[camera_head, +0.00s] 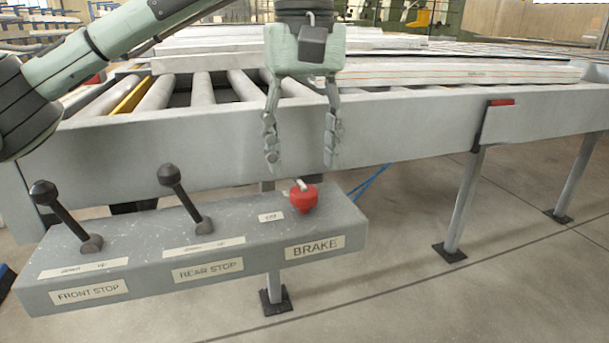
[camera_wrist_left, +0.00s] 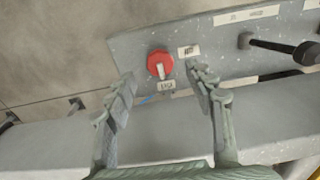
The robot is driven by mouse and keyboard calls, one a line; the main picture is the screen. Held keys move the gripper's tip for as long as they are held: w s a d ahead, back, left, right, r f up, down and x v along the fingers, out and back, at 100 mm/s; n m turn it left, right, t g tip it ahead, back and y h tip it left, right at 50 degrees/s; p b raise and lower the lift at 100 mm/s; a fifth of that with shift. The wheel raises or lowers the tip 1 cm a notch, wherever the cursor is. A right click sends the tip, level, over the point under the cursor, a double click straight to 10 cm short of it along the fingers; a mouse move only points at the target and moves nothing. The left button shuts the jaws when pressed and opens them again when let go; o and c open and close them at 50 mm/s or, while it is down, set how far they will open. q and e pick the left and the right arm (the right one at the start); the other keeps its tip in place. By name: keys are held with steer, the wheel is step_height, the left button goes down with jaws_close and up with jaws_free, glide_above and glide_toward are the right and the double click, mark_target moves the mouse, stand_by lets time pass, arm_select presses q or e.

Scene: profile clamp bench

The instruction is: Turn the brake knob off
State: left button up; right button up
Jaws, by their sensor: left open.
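The red brake knob (camera_head: 304,198) with a pale pointer sits on top of the grey control box (camera_head: 120,262), at its right end, above the BRAKE label (camera_head: 315,247). It also shows in the left wrist view (camera_wrist_left: 160,65), beyond the fingertips and roughly between them. My left gripper (camera_head: 301,163) is open and empty, pointing down, above and behind the knob and apart from it. In the left wrist view its fingers (camera_wrist_left: 163,82) are spread wide. A small label (camera_head: 271,217) lies beside the knob; its text is too small to read surely. My right gripper is not in view.
Two black-knobbed levers, the front stop (camera_head: 62,212) and rear stop (camera_head: 184,196), rise from the same box to the left. Behind it runs the roller bench's grey rail (camera_head: 400,128), with long profiles (camera_head: 460,73) on the rollers.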

mark_target(304, 187)
arm_select(q)
steer(key=shift+w+f, duration=0.1)
steer(key=shift+f, duration=1.95)
steer(key=c, duration=1.2)
